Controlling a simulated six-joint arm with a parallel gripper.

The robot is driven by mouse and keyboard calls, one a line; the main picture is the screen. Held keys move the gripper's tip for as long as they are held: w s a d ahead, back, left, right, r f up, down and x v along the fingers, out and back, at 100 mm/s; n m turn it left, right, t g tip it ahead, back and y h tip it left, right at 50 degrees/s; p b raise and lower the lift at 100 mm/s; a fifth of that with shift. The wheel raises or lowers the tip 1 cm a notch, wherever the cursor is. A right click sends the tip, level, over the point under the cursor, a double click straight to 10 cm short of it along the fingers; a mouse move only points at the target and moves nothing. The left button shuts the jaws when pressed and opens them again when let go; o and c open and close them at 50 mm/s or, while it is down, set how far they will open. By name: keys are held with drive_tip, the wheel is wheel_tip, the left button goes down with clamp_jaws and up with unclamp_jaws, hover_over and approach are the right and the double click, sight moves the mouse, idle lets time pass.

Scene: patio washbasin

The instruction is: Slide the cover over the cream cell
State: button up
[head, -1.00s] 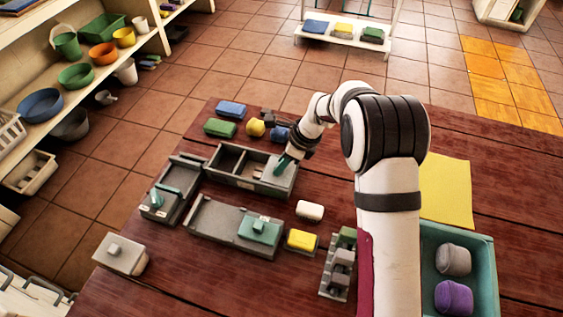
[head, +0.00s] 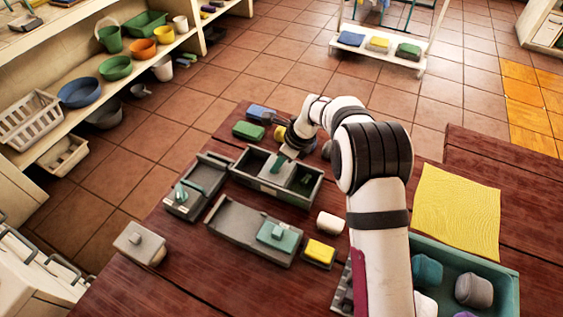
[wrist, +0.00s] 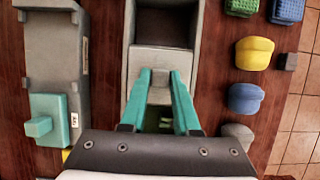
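The long grey open-topped box (head: 316,192) stands on the dark red table. A flat grey cover (wrist: 158,64) lies across the middle of its length and also shows in the head view (head: 293,171). The box's hollow beyond the cover, at the top of the wrist view, is open. My gripper (wrist: 163,76) is down at the cover, its two teal fingers apart on either side of what looks like a grey knob. Greenish shapes show between the finger bases, partly hidden. I cannot tell which cell is cream.
A grey tray with a teal sliding block (head: 278,237) lies in front of the box, and a narrow grey tray (head: 197,190) to its left. Nearby are a white block (head: 329,222), a yellow block (head: 319,251) and a teal bin (head: 508,290). Coloured blocks lie behind.

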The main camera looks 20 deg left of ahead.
drive_tip(key=o, duration=0.4)
drive_tip(key=shift+c, duration=0.2)
drive_tip(key=v, duration=1.6)
drive_tip(key=shift+f, duration=0.1)
drive_tip(key=s+d+r+n+h, duration=0.1)
drive_tip(key=s+d+r+n, duration=0.35)
drive_tip(key=s+d, duration=0.5)
drive_tip(key=s+d+f+n+h, duration=0.1)
drive_tip(key=s+d+n, duration=0.3)
drive_tip(key=s, duration=0.6)
drive_tip(key=s+d+f+n, duration=0.2)
drive_tip(key=s+d+n, duration=0.2)
drive_tip(key=s+d, duration=0.5)
drive_tip(key=shift+s+d+f+h, duration=0.2)
drive_tip(key=shift+s+d+h, duration=0.15)
drive_tip(key=shift+s, duration=0.5)
